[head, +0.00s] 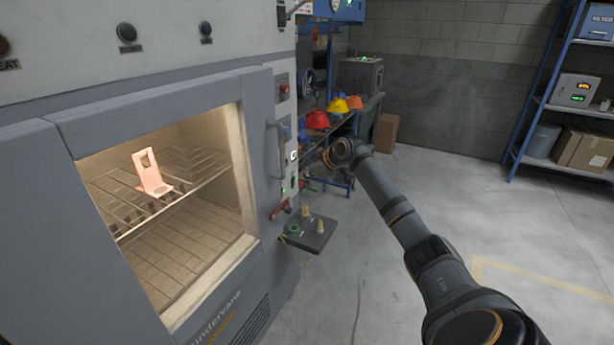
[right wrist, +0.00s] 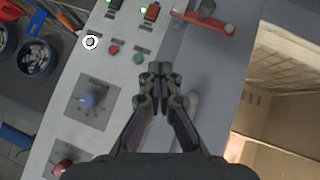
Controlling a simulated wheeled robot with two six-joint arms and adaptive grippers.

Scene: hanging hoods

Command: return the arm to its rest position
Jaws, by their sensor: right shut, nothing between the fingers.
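My right arm (head: 400,215) reaches in from the lower right of the head view, stretched out toward the oven's control panel. My right gripper (head: 308,160) is small and dark there, beside the panel. In the right wrist view, my right gripper (right wrist: 160,72) is shut and empty, its fingertips together in front of the oven's grey front. Whether it touches anything there is hard to tell. My left gripper is not in view.
The oven (head: 160,90) has a shut door with a window, a handle (head: 277,150) and a control panel (right wrist: 120,75) with a white-lit button (right wrist: 91,41). A pink bracket (head: 152,178) stands inside on a rack. A small shelf (head: 312,238) juts out below. Floor at right is clear.

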